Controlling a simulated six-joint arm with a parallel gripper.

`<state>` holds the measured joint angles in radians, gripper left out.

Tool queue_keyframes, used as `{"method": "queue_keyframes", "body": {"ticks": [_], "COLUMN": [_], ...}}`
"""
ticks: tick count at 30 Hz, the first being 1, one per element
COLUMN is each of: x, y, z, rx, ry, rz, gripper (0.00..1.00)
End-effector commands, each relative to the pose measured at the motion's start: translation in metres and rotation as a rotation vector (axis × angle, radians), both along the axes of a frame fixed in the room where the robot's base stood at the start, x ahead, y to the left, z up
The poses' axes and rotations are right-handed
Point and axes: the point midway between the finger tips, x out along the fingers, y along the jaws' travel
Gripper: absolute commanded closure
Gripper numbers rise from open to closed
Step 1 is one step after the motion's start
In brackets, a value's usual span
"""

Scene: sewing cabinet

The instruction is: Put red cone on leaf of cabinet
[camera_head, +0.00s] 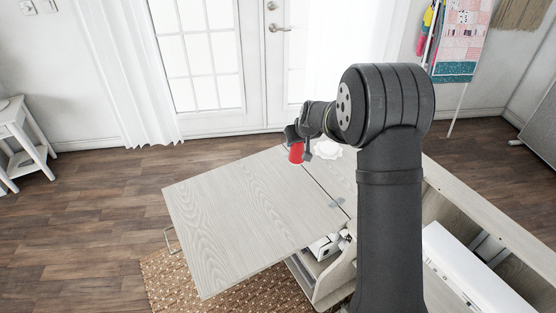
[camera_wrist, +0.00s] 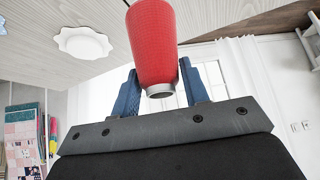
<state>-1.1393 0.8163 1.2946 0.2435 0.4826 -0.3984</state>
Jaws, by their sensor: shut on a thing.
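The red cone (camera_head: 296,152) is in my gripper (camera_head: 297,142), near the far edge of the cabinet's folded-out leaf (camera_head: 240,205). In the wrist view the cone (camera_wrist: 153,42) sits between the two blue fingers of my gripper (camera_wrist: 160,88), which are shut on it. The leaf is a pale wood-grain panel, flat and bare, left of my arm. In the head view the cone overlaps the leaf's far right part. I cannot tell whether it touches the leaf.
A white scalloped dish (camera_head: 327,149) lies on the cabinet top just right of the cone; it also shows in the wrist view (camera_wrist: 84,43). My arm hides part of the cabinet. An open compartment (camera_head: 325,248) with white machine parts lies below the leaf's right edge. A white side table (camera_head: 22,130) stands far left.

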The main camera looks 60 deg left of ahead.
Motion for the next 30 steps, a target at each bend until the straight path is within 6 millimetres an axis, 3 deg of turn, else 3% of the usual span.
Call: {"method": "queue_keyframes", "body": {"ticks": [3, 9, 14, 21, 30], "x": [-0.017, -0.03, -0.031, -0.031, -0.03], "y": [0.021, 0.039, 0.04, 0.04, 0.04], "z": [-0.016, -0.029, -0.039, -0.07, -0.072], "rx": [0.0, 0.001, -0.001, 0.0, 0.001], "ry": [-0.001, 0.0, 0.001, 0.0, -0.001], "rz": [0.003, 0.0, -0.002, -0.001, -0.001], "gripper": [0.94, 0.94, 0.94, 0.94, 0.94]}}
